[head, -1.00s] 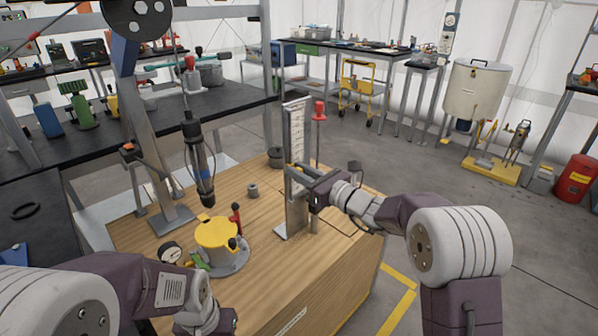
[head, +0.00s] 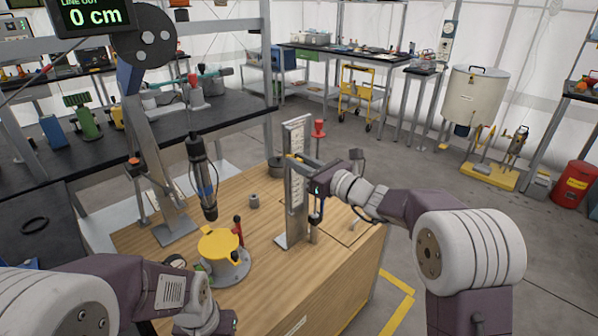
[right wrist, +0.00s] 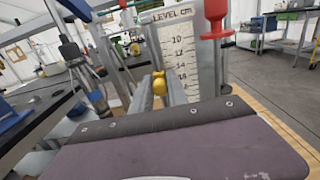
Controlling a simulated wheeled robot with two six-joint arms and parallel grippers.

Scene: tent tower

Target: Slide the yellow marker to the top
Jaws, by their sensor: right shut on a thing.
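The upright white level board (head: 296,135) stands on a metal foot on the wooden crate. In the right wrist view its scale (right wrist: 180,50) is headed "LEVEL CM", with numbers increasing downward. The yellow marker (right wrist: 159,86) shows there as a small rounded piece between my right fingertips, in front of the scale's lower visible part. My right gripper (head: 298,162) is shut on the marker, in the board's upper half. My left gripper (head: 226,322) is low in the head view; its fingers are barely visible.
A red-topped rod (head: 319,130) stands close beside the board. A yellow-topped device (head: 219,243) and a hanging black cylinder (head: 201,170) are to the left. A small grey nut (head: 254,201) sits on the wooden crate top (head: 265,275).

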